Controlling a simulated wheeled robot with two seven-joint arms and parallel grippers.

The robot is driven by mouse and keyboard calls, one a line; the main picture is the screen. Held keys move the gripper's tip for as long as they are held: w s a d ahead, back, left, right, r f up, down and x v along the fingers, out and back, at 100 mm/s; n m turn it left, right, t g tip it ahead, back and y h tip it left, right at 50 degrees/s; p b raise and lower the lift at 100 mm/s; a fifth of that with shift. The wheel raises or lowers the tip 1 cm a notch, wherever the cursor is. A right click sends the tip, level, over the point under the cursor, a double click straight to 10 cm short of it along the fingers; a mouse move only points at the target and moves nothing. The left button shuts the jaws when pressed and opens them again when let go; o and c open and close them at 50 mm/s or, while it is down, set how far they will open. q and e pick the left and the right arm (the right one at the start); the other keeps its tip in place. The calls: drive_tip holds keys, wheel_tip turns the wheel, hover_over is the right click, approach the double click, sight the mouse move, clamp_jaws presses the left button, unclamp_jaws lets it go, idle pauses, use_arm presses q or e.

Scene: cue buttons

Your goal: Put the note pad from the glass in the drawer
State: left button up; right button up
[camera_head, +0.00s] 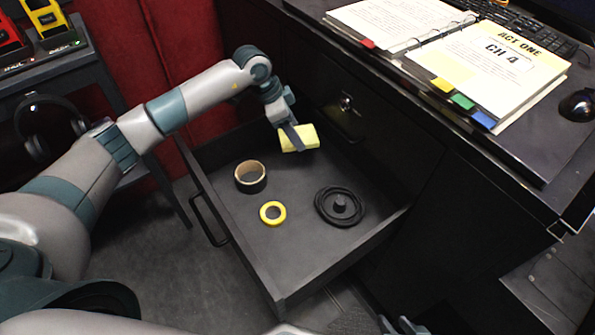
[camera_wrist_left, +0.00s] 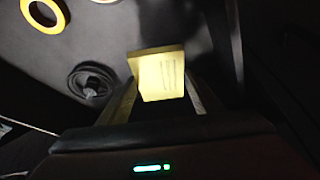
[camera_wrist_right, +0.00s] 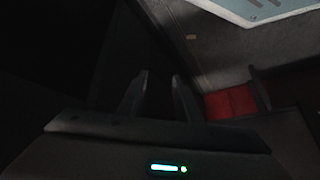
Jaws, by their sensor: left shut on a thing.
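The yellow note pad (camera_head: 299,138) is between the fingers of my left gripper (camera_head: 291,135), which is shut on it. It also shows in the left wrist view (camera_wrist_left: 160,75), with faint marks on its face. The pad is over the back part of the open black drawer (camera_head: 236,247); I cannot tell whether it touches the drawer floor. My right gripper (camera_wrist_right: 160,78) is empty with a gap between its fingers, and its tips show at the bottom edge of the head view (camera_head: 400,324). No glass is in view.
In the drawer lie a brown tape roll (camera_head: 250,176), a yellow ring (camera_head: 272,213) and a coiled black cable (camera_head: 340,206). The desk above holds an open binder (camera_head: 480,60), a keyboard (camera_head: 525,32) and a mouse (camera_head: 578,104). Headphones (camera_head: 48,125) hang at left.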

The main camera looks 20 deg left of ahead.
use_arm(q)
drive_tip(key=shift+f, duration=1.85)
use_arm(e)
drive_tip(key=shift+w+a, duration=0.15)
drive_tip(key=shift+a, duration=0.15)
use_arm(q)
drive_tip(key=shift+f, duration=0.1)
wheel_tip(320, 180, down, 4)
drive_tip(key=shift+f+b, duration=0.1)
drive_tip(key=shift+b, duration=0.35)
drive_tip(key=shift+f, duration=0.3)
use_arm(e)
drive_tip(key=shift+a+r+t, duration=0.25)
drive_tip(key=shift+a+t, duration=0.15)
use_arm(q)
drive_tip(key=o, duration=1.1)
use_arm(e)
drive_tip(key=shift+w+d+f, duration=0.1)
drive_tip(key=shift+w, duration=0.05)
use_arm(q)
drive_tip(key=shift+r, duration=0.1)
use_arm(e)
drive_tip(key=shift+w, duration=0.1)
